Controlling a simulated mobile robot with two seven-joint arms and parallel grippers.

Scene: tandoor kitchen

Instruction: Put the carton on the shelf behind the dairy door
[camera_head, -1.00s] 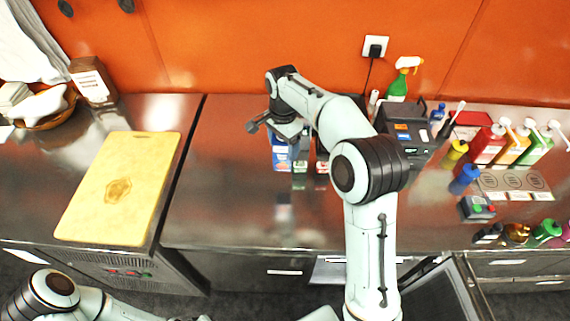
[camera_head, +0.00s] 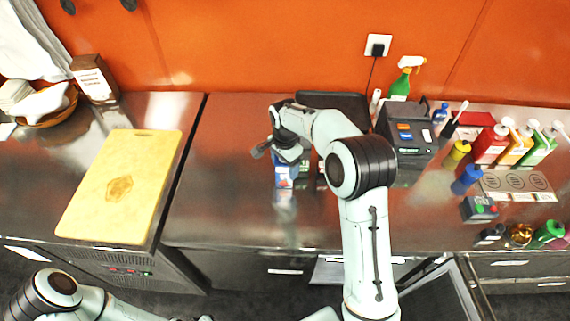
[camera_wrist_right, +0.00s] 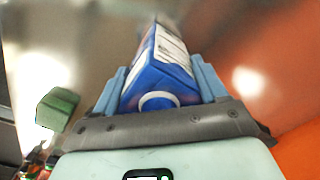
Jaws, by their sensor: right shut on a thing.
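The blue and white carton (camera_head: 284,177) is at the middle of the counter in the head view. My right gripper (camera_head: 284,156) is shut on it from above and behind, hiding part of it. In the right wrist view the carton (camera_wrist_right: 160,68) sits between the two blue fingers of my right gripper (camera_wrist_right: 160,88), its round white cap facing the camera. An open door (camera_head: 440,295) with a dark panel and metal frame shows below the counter at lower right; I cannot tell whether it is the dairy door. No shelf shows. My left arm is at lower left; its gripper is out of view.
Small boxes stand right beside the carton, partly hidden by my right arm; a green block (camera_wrist_right: 57,108) shows in the wrist view. A cutting board (camera_head: 120,185) lies left. The counter's front is clear.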

